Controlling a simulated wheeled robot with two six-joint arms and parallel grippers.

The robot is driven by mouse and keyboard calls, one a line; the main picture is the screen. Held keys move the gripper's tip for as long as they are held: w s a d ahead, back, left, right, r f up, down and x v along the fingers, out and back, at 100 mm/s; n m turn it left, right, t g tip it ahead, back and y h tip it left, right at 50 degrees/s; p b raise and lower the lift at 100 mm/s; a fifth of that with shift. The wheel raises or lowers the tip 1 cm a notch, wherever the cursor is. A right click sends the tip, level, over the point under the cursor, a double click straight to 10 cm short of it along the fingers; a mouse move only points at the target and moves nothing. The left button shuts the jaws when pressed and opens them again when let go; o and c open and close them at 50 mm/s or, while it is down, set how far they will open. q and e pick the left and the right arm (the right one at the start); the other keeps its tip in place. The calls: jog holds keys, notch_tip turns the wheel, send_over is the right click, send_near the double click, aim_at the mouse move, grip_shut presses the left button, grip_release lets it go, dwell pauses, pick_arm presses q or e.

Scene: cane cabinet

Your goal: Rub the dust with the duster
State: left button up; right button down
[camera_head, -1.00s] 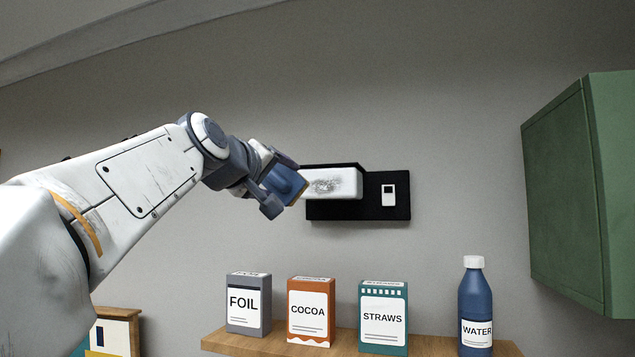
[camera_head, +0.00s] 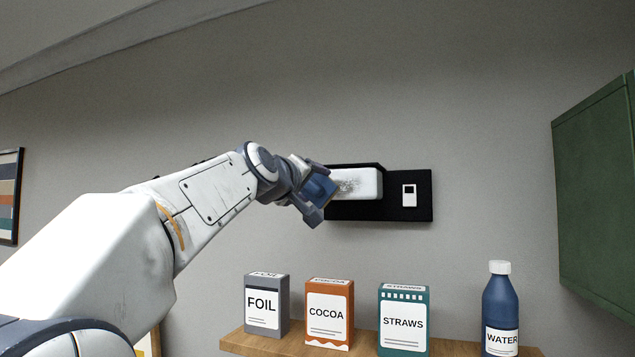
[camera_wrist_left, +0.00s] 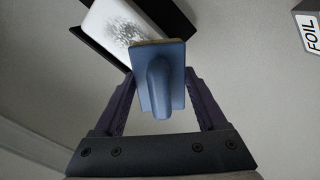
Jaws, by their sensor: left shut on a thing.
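A grey patch of dust (camera_head: 350,185) marks the front of a white block (camera_head: 371,182) on a black wall panel (camera_head: 423,212). The dust also shows in the left wrist view (camera_wrist_left: 121,29). My left gripper (camera_head: 318,198) is shut on the blue duster (camera_wrist_left: 160,84), a flat pad with a rounded handle and a tan edge. In the head view the duster (camera_head: 319,187) overlaps the left end of the white block. I cannot tell whether it touches the block. My right gripper is not in view.
Below, a wooden shelf (camera_head: 262,343) holds a grey FOIL box (camera_head: 266,305), an orange COCOA box (camera_head: 329,315), a teal STRAWS box (camera_head: 403,322) and a blue WATER bottle (camera_head: 500,310). A green cabinet (camera_head: 598,190) hangs at the right. The wall above the panel is clear.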

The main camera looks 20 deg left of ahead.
pick_arm(q)
jog(key=shift+w+p, duration=0.3)
jog(key=shift+w, duration=0.4)
dwell(0.6)
